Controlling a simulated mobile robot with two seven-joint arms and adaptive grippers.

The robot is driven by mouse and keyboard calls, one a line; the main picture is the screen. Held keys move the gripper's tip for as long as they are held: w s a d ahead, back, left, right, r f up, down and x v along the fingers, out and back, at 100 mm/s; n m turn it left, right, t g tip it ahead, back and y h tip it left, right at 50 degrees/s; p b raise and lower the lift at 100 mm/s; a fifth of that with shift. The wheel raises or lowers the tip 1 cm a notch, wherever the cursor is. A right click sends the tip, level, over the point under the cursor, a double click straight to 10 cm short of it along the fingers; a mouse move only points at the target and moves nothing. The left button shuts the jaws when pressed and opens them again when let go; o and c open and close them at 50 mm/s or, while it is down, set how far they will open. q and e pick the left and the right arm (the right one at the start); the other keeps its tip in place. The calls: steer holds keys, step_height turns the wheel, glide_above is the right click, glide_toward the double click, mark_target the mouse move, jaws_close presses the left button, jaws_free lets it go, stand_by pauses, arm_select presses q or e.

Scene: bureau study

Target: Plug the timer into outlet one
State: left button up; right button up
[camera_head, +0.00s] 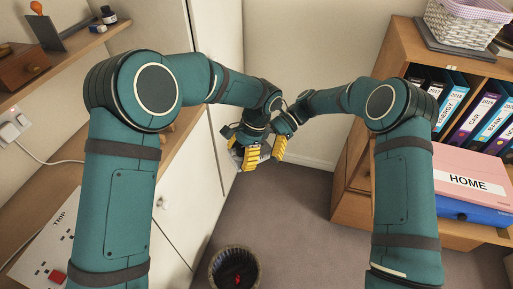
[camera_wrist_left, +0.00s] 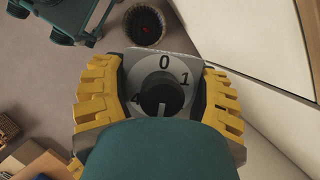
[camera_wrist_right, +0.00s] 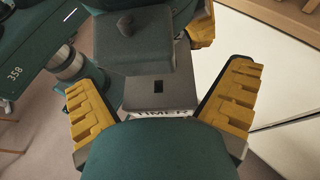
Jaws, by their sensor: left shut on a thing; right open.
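The timer is a grey block with a round dial marked with numbers; its dial face (camera_wrist_left: 178,72) fills the middle of the left wrist view. My left gripper (camera_wrist_left: 158,100) is shut on it, one yellow finger at each side. In the right wrist view the timer's side (camera_wrist_right: 158,95) shows a small dark slot and the word TIMER. My right gripper (camera_wrist_right: 160,108) is open, its fingers spread on either side of the timer with gaps. In the head view the timer (camera_head: 265,152) is mostly hidden by the grippers. A white panel marked TRIP (camera_head: 48,240) has several sockets and a red switch.
A wall socket with a white plug and cable (camera_head: 12,125) is at the far left, above the desk. A wire waste bin (camera_head: 235,268) stands on the floor below the grippers. A bookcase (camera_head: 395,60) with binders and a pink HOME box (camera_head: 465,170) is on the right.

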steer(key=shift+x, duration=0.8)
arm_select(q)
steer(key=shift+d, duration=0.1)
arm_select(e)
steer(key=c, duration=1.3)
arm_select(q)
steer(key=o, duration=1.4)
steer(key=shift+r, duration=0.1)
